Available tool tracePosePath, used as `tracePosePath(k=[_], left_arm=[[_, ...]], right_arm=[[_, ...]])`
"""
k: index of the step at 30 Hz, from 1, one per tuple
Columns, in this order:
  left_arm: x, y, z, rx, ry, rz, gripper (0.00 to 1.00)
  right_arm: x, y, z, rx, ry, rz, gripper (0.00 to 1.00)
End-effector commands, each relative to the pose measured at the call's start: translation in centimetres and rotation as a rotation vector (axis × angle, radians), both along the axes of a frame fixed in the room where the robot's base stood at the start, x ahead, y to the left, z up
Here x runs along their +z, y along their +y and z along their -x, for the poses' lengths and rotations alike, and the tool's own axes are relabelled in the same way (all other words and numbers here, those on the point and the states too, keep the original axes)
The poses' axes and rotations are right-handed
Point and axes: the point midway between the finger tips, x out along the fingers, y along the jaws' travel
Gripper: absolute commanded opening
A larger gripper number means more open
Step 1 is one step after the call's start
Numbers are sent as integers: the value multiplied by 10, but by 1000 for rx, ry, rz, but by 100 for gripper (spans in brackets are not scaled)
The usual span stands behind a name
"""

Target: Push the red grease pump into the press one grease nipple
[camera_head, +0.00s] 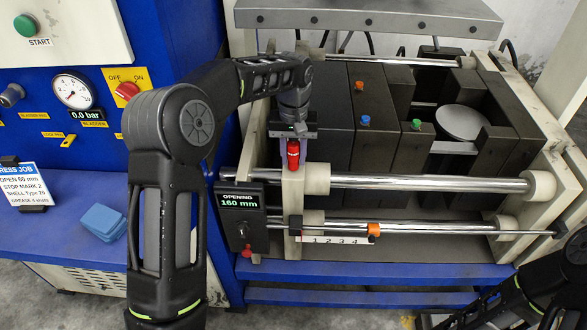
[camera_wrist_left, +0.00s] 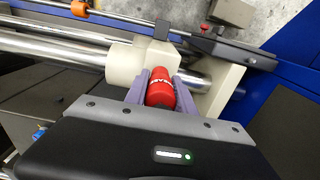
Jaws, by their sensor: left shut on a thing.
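The red grease pump (camera_head: 293,156) is a small red cylinder with white lettering, also seen in the left wrist view (camera_wrist_left: 160,88). My left gripper (camera_head: 293,143) is shut on it, with a purple finger on each side. The pump points down at the cream end block beside the white collar (camera_head: 316,179) on the press's upper front rod. I cannot tell whether its tip touches the block. The press one grease nipple cannot be made out; the pump and gripper hide the spot beneath them. My right gripper is out of view; only part of the right arm shows at lower right.
The press (camera_head: 432,183) has dark plates with orange, blue and green knobs on top. Its display (camera_head: 238,201) reads OPENING 160 mm. An orange marker (camera_head: 374,230) sits on the lower rod. A blue bench with a job card (camera_head: 26,186) and blue cloth (camera_head: 104,220) is at left.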

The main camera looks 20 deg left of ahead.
Motion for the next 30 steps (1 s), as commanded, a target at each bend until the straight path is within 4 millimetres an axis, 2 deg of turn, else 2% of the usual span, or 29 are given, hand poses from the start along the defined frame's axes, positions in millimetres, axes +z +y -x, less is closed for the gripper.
tracePosePath(k=[23,24,30], left_arm=[[-3,0,0,0,1,0,0],[-3,0,0,0,1,0,32],[-2,0,0,0,0,0,48]], right_arm=[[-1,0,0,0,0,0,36],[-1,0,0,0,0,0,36],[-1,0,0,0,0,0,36]])
